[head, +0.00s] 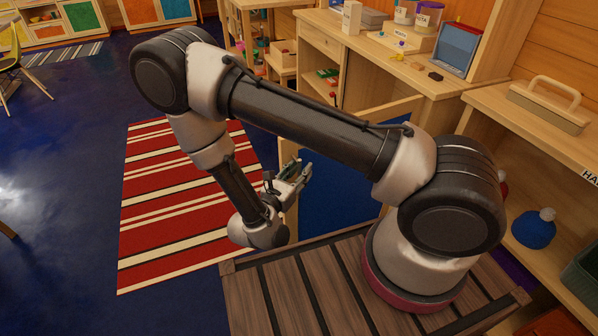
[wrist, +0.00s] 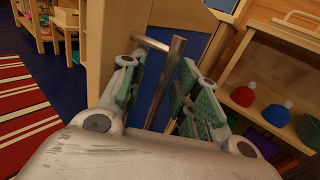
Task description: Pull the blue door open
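The blue door (head: 345,185) has a pale wooden frame and stands behind my arm in the head view. Its top rail slants out from the cabinet, so it looks ajar. In the wrist view its blue panel (wrist: 192,48) shows behind the metal bar handle (wrist: 169,82). My gripper (head: 298,172) is at the door's left, free edge. In the wrist view my gripper (wrist: 158,85) has its green-padded fingers apart on either side of the handle. A gap shows on the left of the bar; the right finger is close to it, and contact is unclear.
The wooden cabinet (head: 320,38) with open shelves stands behind the door. A lower shelf unit at right holds a blue knit hat (head: 534,228). A red striped rug (head: 160,205) lies on clear blue floor at left.

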